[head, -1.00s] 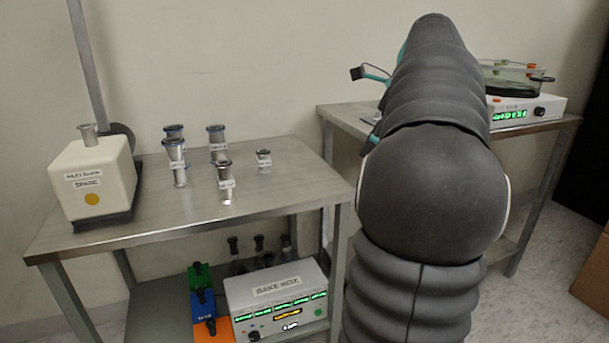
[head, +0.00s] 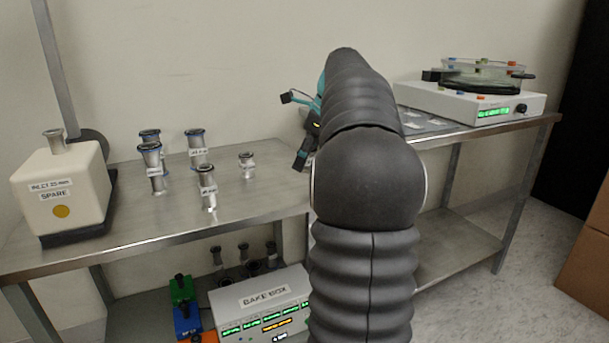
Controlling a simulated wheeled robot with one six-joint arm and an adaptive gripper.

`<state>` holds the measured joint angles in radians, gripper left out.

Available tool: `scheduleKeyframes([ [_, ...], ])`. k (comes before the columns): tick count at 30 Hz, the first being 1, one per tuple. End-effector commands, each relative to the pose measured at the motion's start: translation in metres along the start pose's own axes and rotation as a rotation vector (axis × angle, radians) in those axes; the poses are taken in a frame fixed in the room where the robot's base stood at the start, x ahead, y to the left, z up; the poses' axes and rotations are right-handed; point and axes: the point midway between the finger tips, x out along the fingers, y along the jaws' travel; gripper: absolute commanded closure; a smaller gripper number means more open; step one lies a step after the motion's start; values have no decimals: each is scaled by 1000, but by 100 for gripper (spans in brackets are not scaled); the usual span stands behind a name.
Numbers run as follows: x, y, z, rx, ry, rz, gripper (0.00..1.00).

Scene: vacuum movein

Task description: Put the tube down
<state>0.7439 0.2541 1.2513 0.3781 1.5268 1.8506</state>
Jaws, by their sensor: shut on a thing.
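My gripper (head: 307,122) shows only in part past the left side of my arm, above the gap between the two benches. It is shut on a tube, but my arm hides the tube. Several short flanged steel tubes with white labels stand upright on the left bench (head: 110,220). They include a front tube (head: 207,187), a small tube (head: 247,166), a back tube (head: 197,148) and a left tube (head: 153,165).
A cream box marked SPARE (head: 62,190) stands on the left bench. The bake box (head: 262,305) sits on its lower shelf beside coloured blocks (head: 185,315). A white instrument with a green display (head: 470,100) stands on the right bench (head: 540,125). The left bench's front is clear.

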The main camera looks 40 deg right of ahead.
Motion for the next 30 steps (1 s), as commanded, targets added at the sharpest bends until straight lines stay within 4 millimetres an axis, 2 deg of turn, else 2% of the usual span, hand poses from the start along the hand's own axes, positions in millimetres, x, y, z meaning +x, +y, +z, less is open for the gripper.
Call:
scheduleKeyframes([
  [10, 35, 0, -15, 2, 0, -1, 89],
  [22, 39, 0, -17, 2, 0, -1, 89],
  [23, 39, 0, -17, 2, 0, -1, 46],
  [24, 39, 0, -17, 1, 0, -1, 36],
  [25, 39, 0, -17, 2, 0, -1, 28],
  [26, 39, 0, -17, 2, 0, -1, 25],
  [30, 39, 0, -17, 2, 0, -1, 25],
])
